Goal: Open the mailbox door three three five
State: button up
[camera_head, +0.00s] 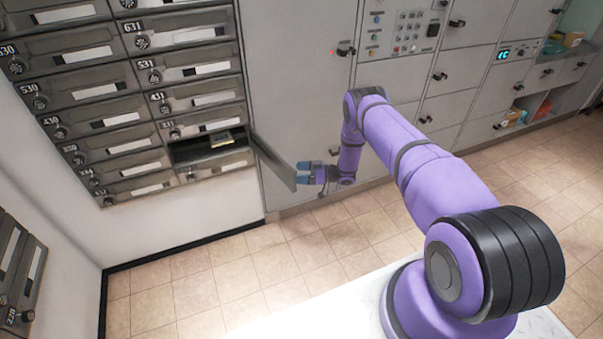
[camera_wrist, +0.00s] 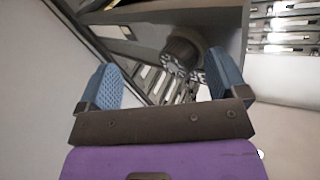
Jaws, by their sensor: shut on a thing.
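A mailbox door (camera_head: 272,162) in the lower right of the mailbox bank is swung outward, hinged at its right side. Its dark compartment (camera_head: 183,153) is open, with a small item (camera_head: 221,139) inside. The number of this box is too small to read. My gripper (camera_head: 302,173) is at the free outer end of the door. The exact contact is partly hidden.
Other mailbox doors (camera_head: 110,118) above and to the left are shut. Grey parcel lockers (camera_head: 300,80) stand behind my arm, with a keypad panel (camera_head: 405,32). The tiled floor (camera_head: 200,290) below is clear. More mailboxes (camera_head: 18,265) are at the lower left.

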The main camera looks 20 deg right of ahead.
jog(key=shift+w+a+r, duration=0.2)
jog(key=shift+w+r, duration=0.4)
jog(key=shift+w, duration=0.15)
jog(key=o, duration=0.6)
jog(key=v, duration=0.4)
jog(key=f+v, duration=0.1)
jog(key=v, duration=0.2)
jog(key=s+v, duration=0.1)
jog(key=v, duration=0.3)
jog(key=shift+s+f, duration=0.15)
jog(key=shift+c, duration=0.4)
